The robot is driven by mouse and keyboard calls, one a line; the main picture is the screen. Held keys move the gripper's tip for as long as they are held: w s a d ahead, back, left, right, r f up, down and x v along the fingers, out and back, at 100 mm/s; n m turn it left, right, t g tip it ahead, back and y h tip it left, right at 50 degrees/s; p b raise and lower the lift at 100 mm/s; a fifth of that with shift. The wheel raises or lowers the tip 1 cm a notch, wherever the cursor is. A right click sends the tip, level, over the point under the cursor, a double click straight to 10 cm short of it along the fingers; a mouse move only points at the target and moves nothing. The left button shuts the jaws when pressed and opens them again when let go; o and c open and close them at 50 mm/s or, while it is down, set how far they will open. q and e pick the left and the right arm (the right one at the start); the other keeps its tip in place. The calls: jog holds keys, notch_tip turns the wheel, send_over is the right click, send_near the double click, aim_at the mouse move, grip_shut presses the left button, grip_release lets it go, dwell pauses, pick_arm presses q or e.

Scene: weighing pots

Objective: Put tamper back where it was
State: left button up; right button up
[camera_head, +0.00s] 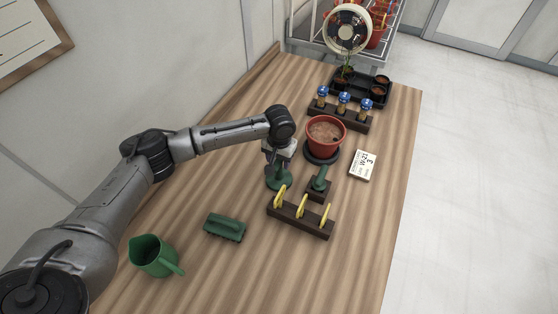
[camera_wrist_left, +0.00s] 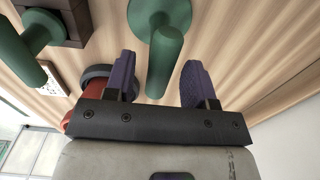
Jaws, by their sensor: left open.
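The green tamper (camera_head: 278,182) stands on the wooden table, round base down, just left of a dark wooden block (camera_head: 318,196). In the left wrist view, its upright handle (camera_wrist_left: 165,62) and round base show clearly. My left gripper (camera_head: 279,158) is over the tamper, its purple-grey fingers open. In the left wrist view, my left gripper (camera_wrist_left: 159,82) has the handle between its fingers, with gaps showing on both sides. The block holds another green-handled tool (camera_head: 321,177). My right gripper is not in view.
A red pot of soil (camera_head: 325,135) sits on a black round base behind the tamper, near a white display (camera_head: 363,165). A rack with yellow tags (camera_head: 300,214) is in front. The table's right side is clear.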

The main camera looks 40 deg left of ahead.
pick_arm(q)
notch_tip(320, 180, up, 11)
jog(key=p, duration=0.2)
jog(key=shift+f, duration=0.15)
dwell(0.4)
